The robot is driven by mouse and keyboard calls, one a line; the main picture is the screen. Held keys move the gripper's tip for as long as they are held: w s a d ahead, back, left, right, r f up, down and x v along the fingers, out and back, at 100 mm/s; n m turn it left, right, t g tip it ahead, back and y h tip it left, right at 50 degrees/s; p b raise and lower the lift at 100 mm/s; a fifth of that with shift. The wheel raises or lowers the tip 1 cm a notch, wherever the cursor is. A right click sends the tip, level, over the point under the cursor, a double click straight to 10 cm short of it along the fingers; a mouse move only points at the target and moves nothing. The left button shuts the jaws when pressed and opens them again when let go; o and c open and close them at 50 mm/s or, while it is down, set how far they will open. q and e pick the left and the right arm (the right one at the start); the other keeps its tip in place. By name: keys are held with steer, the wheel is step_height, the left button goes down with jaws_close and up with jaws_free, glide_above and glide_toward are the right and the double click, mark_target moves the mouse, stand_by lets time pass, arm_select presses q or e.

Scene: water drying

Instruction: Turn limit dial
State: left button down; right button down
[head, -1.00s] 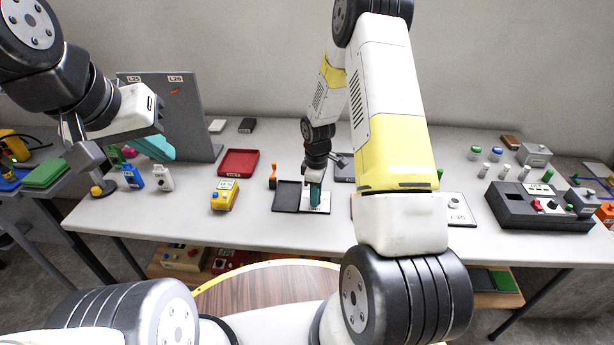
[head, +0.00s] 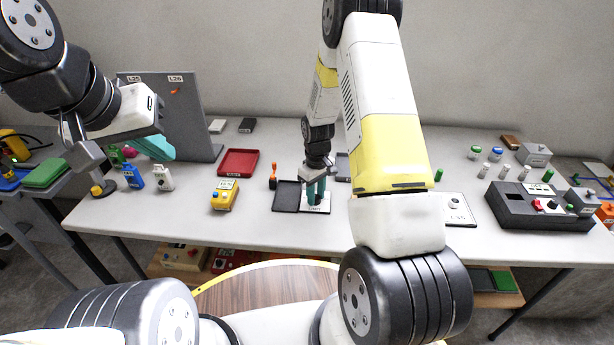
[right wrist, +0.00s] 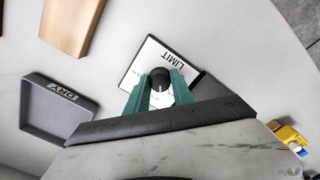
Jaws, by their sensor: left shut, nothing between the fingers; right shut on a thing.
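The limit dial (right wrist: 160,77) is a round black knob with a white pointer mark. It stands on a white plate (right wrist: 137,67) marked LIMIT in the right wrist view. The plate (head: 322,208) also shows on the table in the head view, below my right gripper (head: 315,190). My right gripper's green fingers (right wrist: 158,100) stand on either side of the knob and are shut on it. My left gripper (head: 158,147) is shut and empty, raised at the left near the grey upright panel, with teal fingers.
A dark tray (head: 287,196) adjoins the plate on the left. A red tray (head: 238,163), a yellow device (head: 224,196) and an orange-handled tool (head: 273,177) stand further left. A black control box (head: 540,216) stands at the right. A grey panel (head: 190,120) rises at the back left.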

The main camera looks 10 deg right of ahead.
steer(key=shift+m, duration=1)
steer(key=c, duration=1.1)
jaws_free()
steer(key=shift+r, duration=3.9)
steer(key=shift+r, duration=0.1)
